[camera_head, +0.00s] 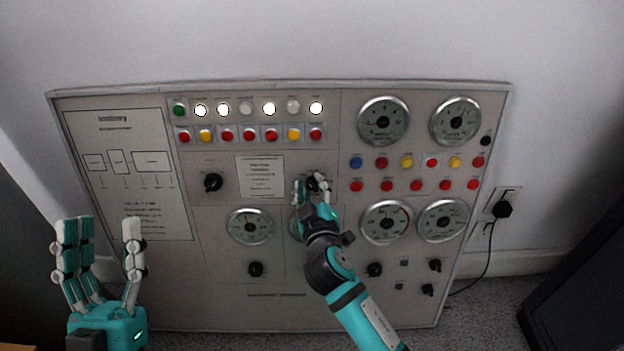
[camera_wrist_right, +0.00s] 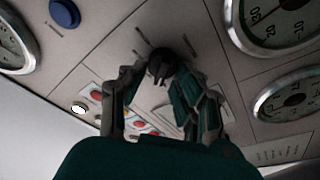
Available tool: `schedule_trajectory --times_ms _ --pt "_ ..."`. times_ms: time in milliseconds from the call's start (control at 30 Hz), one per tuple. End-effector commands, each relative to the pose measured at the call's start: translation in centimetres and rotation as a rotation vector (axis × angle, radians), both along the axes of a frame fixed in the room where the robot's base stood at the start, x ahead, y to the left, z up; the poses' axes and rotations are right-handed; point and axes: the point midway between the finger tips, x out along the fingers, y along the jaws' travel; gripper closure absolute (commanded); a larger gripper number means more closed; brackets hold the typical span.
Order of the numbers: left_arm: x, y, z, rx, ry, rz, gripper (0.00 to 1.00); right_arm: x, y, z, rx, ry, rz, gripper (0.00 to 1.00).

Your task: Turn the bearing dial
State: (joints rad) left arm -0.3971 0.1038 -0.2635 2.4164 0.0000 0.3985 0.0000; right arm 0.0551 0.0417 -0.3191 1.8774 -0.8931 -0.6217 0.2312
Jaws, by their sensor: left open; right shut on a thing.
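The upright grey panel (camera_head: 220,300) carries several black dials; their labels are too small to read, so I cannot tell by text which is the bearing dial. My right gripper (camera_head: 312,188) is at the black dial (camera_head: 319,181) in the panel's middle, right of the white notice. In the right wrist view, my right gripper's fingers (camera_wrist_right: 158,88) are around this dial (camera_wrist_right: 160,68) and shut on it; they hide part of it. My left gripper (camera_head: 98,245) is open and empty at the lower left, in front of the panel.
Another black dial (camera_head: 213,182) sits left of the notice (camera_head: 262,176). Round gauges (camera_head: 383,121) and coloured buttons (camera_head: 405,162) fill the right side. Lit lamps (camera_head: 269,109) line the top. A black plug (camera_head: 503,209) with a cable is at the right. A dark cabinet (camera_head: 580,285) stands lower right.

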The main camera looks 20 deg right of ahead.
Motion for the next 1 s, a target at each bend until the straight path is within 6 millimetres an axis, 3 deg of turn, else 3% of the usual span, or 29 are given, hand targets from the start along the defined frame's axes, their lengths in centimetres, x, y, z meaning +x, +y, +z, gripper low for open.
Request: schedule_trajectory --times_ms 200,433,967,1000 --pt "3.2 -0.3 -3.3 0.078 0.266 0.015 0.5 0.1 0.0 0.3 -0.07 0.017 0.015 1.0" --pt "4.5 -0.3 -5.8 0.121 0.417 0.023 0.5 0.1 0.0 0.3 -0.109 0.026 0.023 1.0" --pt "4.8 -0.3 -6.7 0.134 0.462 0.026 0.5 0.1 0.1 0.2 -0.121 0.028 0.026 1.0" --pt "4.8 -0.3 -6.7 0.134 0.461 0.026 0.5 0.1 0.1 0.2 -0.12 0.028 0.026 0.65"
